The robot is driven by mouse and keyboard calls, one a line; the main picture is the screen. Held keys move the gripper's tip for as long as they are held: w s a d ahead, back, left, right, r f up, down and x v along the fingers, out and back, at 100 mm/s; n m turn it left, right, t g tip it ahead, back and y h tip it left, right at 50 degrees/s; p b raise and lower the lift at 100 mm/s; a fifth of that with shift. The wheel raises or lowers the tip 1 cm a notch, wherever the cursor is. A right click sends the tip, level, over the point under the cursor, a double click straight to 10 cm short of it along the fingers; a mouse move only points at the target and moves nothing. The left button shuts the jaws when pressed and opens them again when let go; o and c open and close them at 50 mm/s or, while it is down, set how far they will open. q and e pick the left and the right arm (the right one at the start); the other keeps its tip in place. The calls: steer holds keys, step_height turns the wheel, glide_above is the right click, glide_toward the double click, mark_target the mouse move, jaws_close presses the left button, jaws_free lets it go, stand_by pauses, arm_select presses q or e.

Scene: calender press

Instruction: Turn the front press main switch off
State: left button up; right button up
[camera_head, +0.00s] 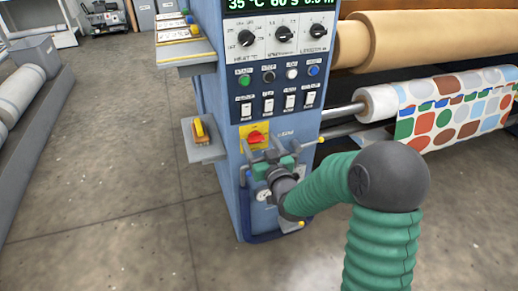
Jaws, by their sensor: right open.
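The main switch (257,138) is a red handle on a yellow plate, low on the front face of the blue press cabinet (213,90). My right gripper (262,150) is in front of the cabinet just below the switch, with its fingers pointing up toward it. It is open and seems to hold nothing. Its fingers overlap the plate's lower edge, and I cannot tell whether they touch the handle. My right arm reaches in from the lower right. My left gripper is out of view.
Above the switch are rocker switches (268,104), coloured buttons, three black dials and a green display (280,3). A side shelf (203,140) holds a yellow-orange tool (200,129). Brown and patterned rolls (455,105) fill the right. Open floor (110,180) lies left.

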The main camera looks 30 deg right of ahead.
steer(key=shift+w, duration=0.2)
steer(key=shift+a+r, duration=0.15)
steer(key=shift+c, duration=0.7)
steer(key=c, duration=1.2)
